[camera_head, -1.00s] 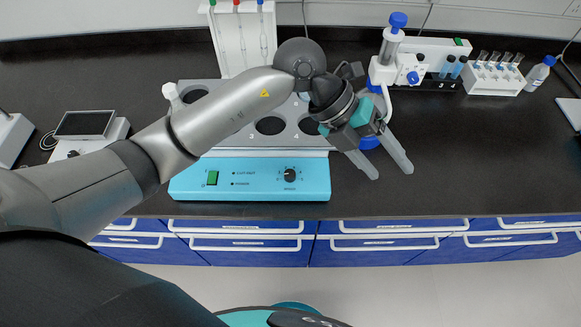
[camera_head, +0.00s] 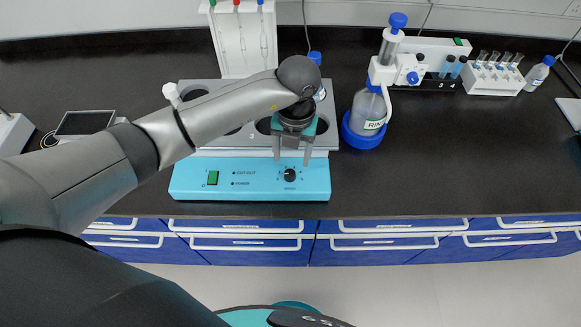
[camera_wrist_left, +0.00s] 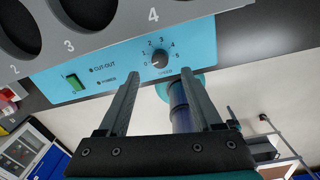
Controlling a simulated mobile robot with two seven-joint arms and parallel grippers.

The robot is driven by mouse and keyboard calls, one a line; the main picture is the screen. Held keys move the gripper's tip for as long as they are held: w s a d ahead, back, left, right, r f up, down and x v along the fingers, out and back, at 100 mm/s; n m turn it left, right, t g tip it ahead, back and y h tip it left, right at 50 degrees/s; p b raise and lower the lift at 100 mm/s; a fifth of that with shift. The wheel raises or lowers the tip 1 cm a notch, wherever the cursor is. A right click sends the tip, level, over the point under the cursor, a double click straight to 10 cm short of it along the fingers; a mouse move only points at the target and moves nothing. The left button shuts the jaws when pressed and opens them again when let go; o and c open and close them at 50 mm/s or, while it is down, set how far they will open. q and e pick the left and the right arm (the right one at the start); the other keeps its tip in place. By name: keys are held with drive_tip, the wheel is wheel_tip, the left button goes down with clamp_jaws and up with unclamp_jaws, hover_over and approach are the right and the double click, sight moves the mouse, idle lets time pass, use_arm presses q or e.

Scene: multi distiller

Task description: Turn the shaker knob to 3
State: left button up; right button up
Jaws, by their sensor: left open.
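The shaker knob (camera_head: 290,174) is a small black dial on the shaker's light blue front panel (camera_head: 250,188), toward its right end. In the left wrist view the knob (camera_wrist_left: 159,59) sits inside a ring of printed numbers; its exact setting is too small to tell. My left gripper (camera_head: 292,160) is open and empty, pointing down at the panel just behind the knob in the head view. In the left wrist view its two fingers (camera_wrist_left: 160,85) are spread apart, with the knob beyond the tips and between them, apparently untouched. My right gripper is not in view.
A green switch (camera_head: 212,178) is at the panel's left. The grey shaker top (camera_head: 325,135) has round wells. A blue-based bottle (camera_head: 366,115) stands close on the right under a dispenser. A tube rack (camera_head: 494,80) is farther right. The bench's right front is clear.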

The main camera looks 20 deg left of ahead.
sight(290, 173)
use_arm(q)
wheel_tip(290, 173, down, 6)
drive_tip(key=shift+a+f, duration=0.1)
drive_tip(key=shift+f, duration=0.1)
clamp_jaws()
idle(0.6)
